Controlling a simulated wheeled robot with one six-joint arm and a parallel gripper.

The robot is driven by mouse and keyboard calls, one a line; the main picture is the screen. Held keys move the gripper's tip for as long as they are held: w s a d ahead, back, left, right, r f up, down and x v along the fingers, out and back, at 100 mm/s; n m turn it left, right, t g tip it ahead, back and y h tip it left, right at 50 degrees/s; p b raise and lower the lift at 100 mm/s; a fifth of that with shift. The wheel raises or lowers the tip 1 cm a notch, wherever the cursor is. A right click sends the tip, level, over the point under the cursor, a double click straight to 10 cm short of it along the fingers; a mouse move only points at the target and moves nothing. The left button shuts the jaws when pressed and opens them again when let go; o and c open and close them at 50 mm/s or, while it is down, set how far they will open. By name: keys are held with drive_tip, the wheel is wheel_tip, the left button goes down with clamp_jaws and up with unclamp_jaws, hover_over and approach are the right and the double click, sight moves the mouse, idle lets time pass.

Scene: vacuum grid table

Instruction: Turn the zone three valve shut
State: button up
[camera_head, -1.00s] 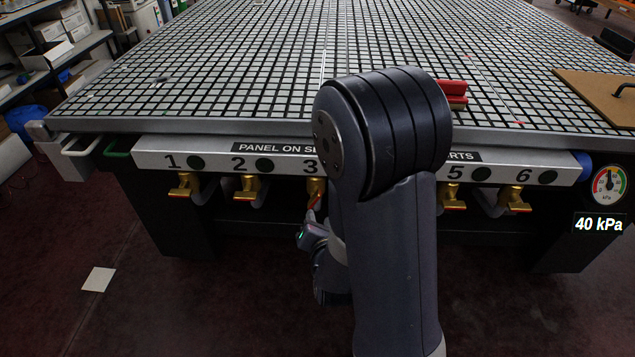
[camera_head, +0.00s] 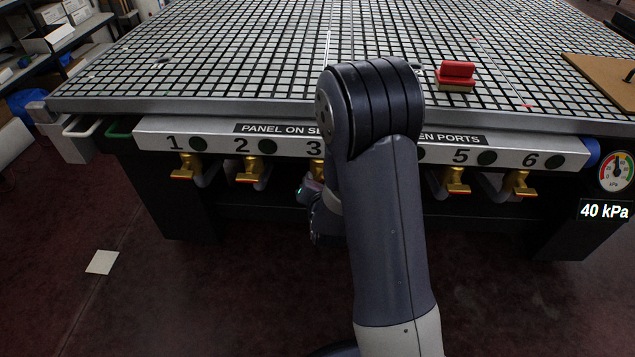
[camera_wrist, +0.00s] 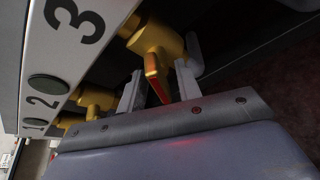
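The zone three valve (camera_wrist: 150,42) is a yellow brass body below the number 3 on the panel in the wrist view. Its handle (camera_wrist: 155,76), with an orange-red face, points out toward my gripper (camera_wrist: 159,70). The gripper's two pale fingers stand on either side of the handle, with a visible gap to each, so it is open around the handle.
Valves one (camera_head: 186,168), two (camera_head: 250,170), five (camera_head: 456,181) and six (camera_head: 519,185) hang below the front panel (camera_head: 215,141). The gauge (camera_head: 615,171) reads 40 kPa. A red-handled block (camera_head: 456,71) and a brown board (camera_head: 607,82) lie on the grid table (camera_head: 240,65).

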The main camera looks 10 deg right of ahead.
clamp_jaws()
drive_tip(key=shift+f+b, duration=0.1)
drive_tip(key=shift+b, duration=0.3)
drive_tip(key=m+b, duration=0.1)
drive_tip(key=b, duration=0.1)
drive_tip(key=m+t+y+b, duration=0.1)
drive_tip(key=b, duration=0.1)
drive_tip(key=shift+f, duration=0.25)
drive_tip(key=m+t+y+b, duration=0.1)
drive_tip(key=m+b, duration=0.1)
drive_tip(key=b, duration=0.4)
drive_tip(key=shift+f+m, duration=0.1)
drive_tip(key=shift+m, duration=0.2)
drive_tip(key=m+t+y+b, duration=0.1)
drive_tip(key=m+b, duration=0.1)
drive_tip(key=b, duration=0.4)
drive_tip(key=shift+m, duration=0.4)
drive_tip(key=m+b, duration=0.1)
drive_tip(key=m+t+b, duration=0.1)
drive_tip(key=b, duration=0.1)
drive_tip(key=shift+r+b, duration=0.3)
drive_tip(key=shift+r, duration=0.1)
